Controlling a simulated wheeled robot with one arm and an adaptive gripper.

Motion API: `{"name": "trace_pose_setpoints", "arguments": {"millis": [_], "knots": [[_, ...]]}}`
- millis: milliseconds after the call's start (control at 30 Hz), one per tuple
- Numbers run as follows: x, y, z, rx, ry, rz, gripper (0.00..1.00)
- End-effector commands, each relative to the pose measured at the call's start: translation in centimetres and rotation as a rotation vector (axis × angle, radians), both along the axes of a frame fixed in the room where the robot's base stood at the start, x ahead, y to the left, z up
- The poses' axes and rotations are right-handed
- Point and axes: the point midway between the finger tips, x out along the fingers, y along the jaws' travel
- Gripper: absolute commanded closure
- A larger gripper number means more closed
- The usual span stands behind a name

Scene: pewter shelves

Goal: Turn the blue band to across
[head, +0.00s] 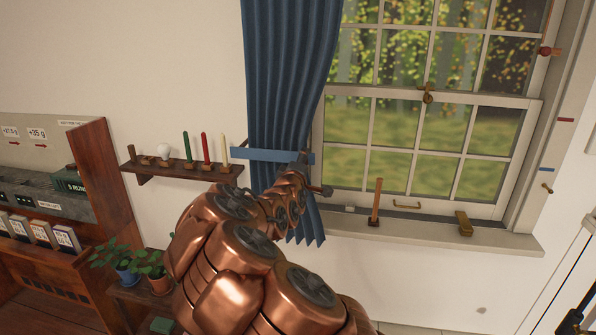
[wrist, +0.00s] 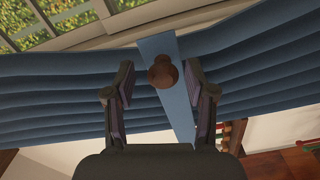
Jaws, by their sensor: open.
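The light blue band (head: 262,155) lies nearly level across the dark blue curtain (head: 284,70) in the head view, its left end past the curtain's left edge. My arm hides part of its right side. In the wrist view the band (wrist: 157,45) runs up and down the picture, with a round brown knob (wrist: 163,73) on it. My gripper (wrist: 160,88) is open, one finger on each side of the knob, apart from it. In the head view my gripper (head: 312,174) is at the curtain's right side, near the band's right end.
A small wall shelf (head: 185,171) with coloured candles is left of the curtain. The window sill (head: 430,232) on the right bears an upright wooden peg (head: 376,202) and a brass piece (head: 464,224). Potted plants (head: 158,275) stand lower left.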

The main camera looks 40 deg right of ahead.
Motion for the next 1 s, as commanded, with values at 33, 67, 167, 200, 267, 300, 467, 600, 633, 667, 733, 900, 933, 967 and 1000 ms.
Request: {"name": "trace_pose_setpoints", "arguments": {"millis": [33,67,167,200,267,300,467,600,633,667,733,900,933,967,1000], "knots": [[-0.3,0.4,0.0,-0.001,0.001,0.0,0.45],[-0.4,0.6,0.0,0.0,0.001,0.0,0.45],[-1.1,1.5,0.0,-0.002,0.001,0.002,0.45],[-1.4,1.9,0.0,-0.001,0.0,0.003,0.45],[-1.9,2.5,0.0,-0.001,0.002,0.002,0.45],[-2.2,2.8,-0.1,-0.001,0.003,0.001,0.45],[-3.3,4.3,0.1,-0.002,0.0,0.003,0.45],[-4.3,5.4,0.0,0.0,0.0,0.002,0.45],[-4.5,5.7,0.1,-0.001,-0.001,0.002,0.45],[-4.7,6.0,0.1,-0.001,-0.001,0.004,0.45],[-5.1,6.5,0.1,-0.002,-0.002,0.004,0.45],[-6.2,7.7,0.0,-0.003,0.0,0.003,0.45],[-6.3,7.9,0.0,-0.003,0.0,0.003,0.45],[-6.4,8.0,0.0,-0.003,0.0,0.003,0.45],[-6.6,8.2,0.0,-0.002,0.0,0.004,0.45]]}}
